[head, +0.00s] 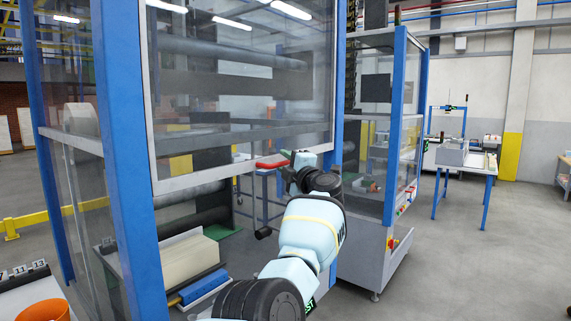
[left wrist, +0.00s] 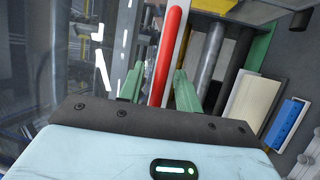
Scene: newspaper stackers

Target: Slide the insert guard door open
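The insert guard door (head: 235,75) is a clear panel in a grey metal frame on the blue-posted machine. Its lower edge is at about mid-height of the machine, with open space below it. A red bar handle (head: 271,164) is at the door's lower edge. My left gripper (head: 290,162), with green fingers, is beside the handle's right end. In the left wrist view, the red handle (left wrist: 167,60) lies between the two spread fingers (left wrist: 157,84), with a visible gap on the left. Contact cannot be told. My right gripper is not in view.
Below the door are rollers, a pale paper stack (head: 188,258) and a blue block (head: 203,286). A second machine cabinet (head: 370,240) stands close to the right of my left arm. An orange bin (head: 42,311) is at lower left. Floor at right is clear up to a table (head: 462,166).

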